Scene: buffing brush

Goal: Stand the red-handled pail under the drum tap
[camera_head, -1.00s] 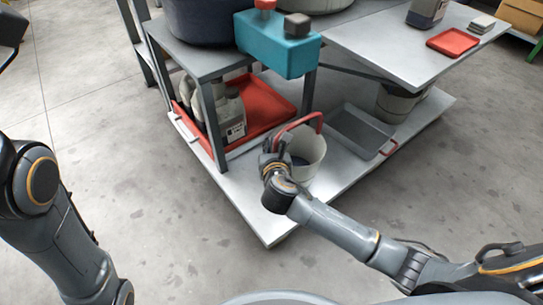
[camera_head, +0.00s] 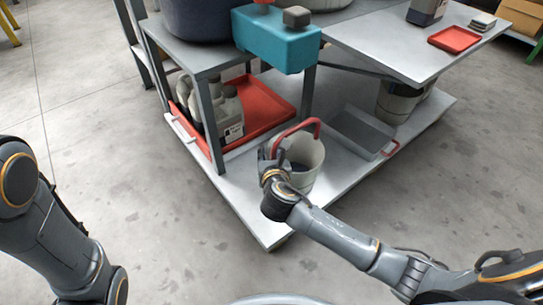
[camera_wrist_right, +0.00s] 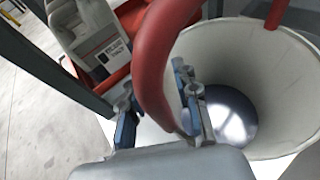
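A pale grey pail (camera_head: 312,172) with a red handle (camera_head: 297,128) stands on the low metal platform (camera_head: 335,187). My right gripper (camera_head: 272,166) is at the pail's left side. In the right wrist view, the handle (camera_wrist_right: 155,65) runs between the two spread fingers of my right gripper (camera_wrist_right: 158,108), and the pail's inside (camera_wrist_right: 275,75) shows on the right with a shiny dark bottom. A dark drum (camera_head: 200,22) stands on the upper shelf, cut off by the top edge. I cannot make out a tap for certain. My left gripper is out of view.
A teal container (camera_head: 275,42) overhangs the shelf above the pail. A shelf leg (camera_head: 211,125) stands left of the pail. A red tray (camera_head: 265,103) with grey jugs (camera_head: 230,115) lies behind it. A grey bin (camera_head: 360,132) with a red handle sits close on the right.

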